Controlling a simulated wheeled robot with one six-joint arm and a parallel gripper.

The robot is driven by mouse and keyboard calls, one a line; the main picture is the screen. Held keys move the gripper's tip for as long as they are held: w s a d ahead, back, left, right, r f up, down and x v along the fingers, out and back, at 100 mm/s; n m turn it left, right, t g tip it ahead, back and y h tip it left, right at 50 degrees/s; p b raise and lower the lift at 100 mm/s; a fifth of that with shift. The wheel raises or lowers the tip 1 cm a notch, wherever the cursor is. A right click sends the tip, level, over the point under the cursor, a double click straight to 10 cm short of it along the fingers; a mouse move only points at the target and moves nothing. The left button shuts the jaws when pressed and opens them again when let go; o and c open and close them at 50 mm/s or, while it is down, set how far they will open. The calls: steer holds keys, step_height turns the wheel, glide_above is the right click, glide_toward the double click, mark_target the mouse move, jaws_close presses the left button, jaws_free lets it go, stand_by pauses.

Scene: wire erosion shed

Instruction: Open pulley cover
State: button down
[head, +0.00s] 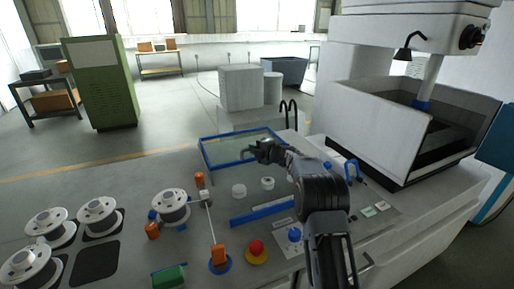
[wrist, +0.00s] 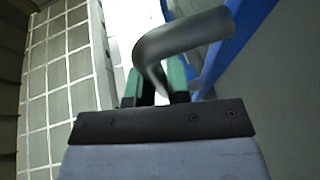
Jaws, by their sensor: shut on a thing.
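The pulley cover (head: 225,147) is a clear panel in a blue frame at the back middle of the machine table in the head view. I cannot tell how far it is raised. My gripper (head: 259,151) is at the cover's right part, with the arm reaching from the lower right. In the wrist view, a grey bent handle (wrist: 185,36) crosses in front of the green fingertips, which are shut on it. The blue frame (wrist: 232,42) shows behind it at the right. The handle is hidden by my gripper in the head view.
White pulleys (head: 238,190) stand in front of the cover. Wire spools (head: 97,213) are at the left. The white machine tank (head: 365,130) bounds the right.

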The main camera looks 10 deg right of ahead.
steer(key=shift+r, duration=0.2)
steer(key=c, duration=1.5)
jaws_free()
steer(key=shift+w, duration=0.1)
steer(key=shift+o, duration=0.7)
steer(key=shift+w+a+f, duration=0.1)
steer(key=shift+w+f, duration=0.05)
steer(key=shift+o, duration=1.3)
steer(key=b+v, duration=0.2)
steer(key=v, duration=1.2)
